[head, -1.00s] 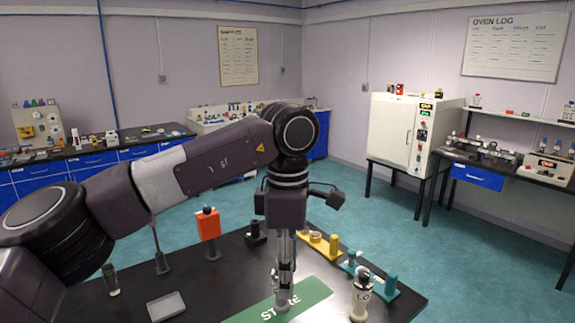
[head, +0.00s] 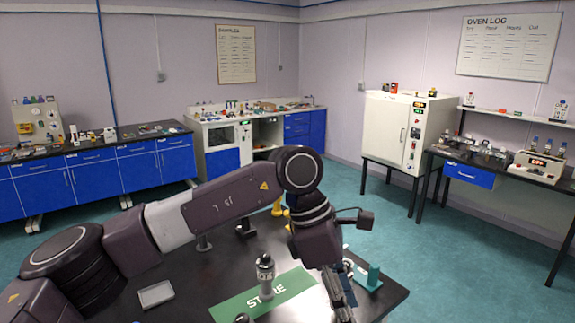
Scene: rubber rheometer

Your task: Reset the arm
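My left arm comes in from the left and bends down over the dark table. Its gripper (head: 340,300) hangs at the right end of the green STORE mat (head: 235,306), pointing down and slightly tilted. Its fingertips run near the bottom edge, and I cannot tell how far they are apart. A dark grey bottle with a pale label (head: 265,277) stands upright on the mat, to the left of the gripper and apart from it. My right gripper is not in view.
A teal stand (head: 372,278) is just right of the gripper, partly covered. Yellow (head: 278,207) and black (head: 246,229) fixtures stand behind my arm. A grey tray (head: 156,294) lies at the left. A dark round top (head: 242,319) shows at the bottom edge.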

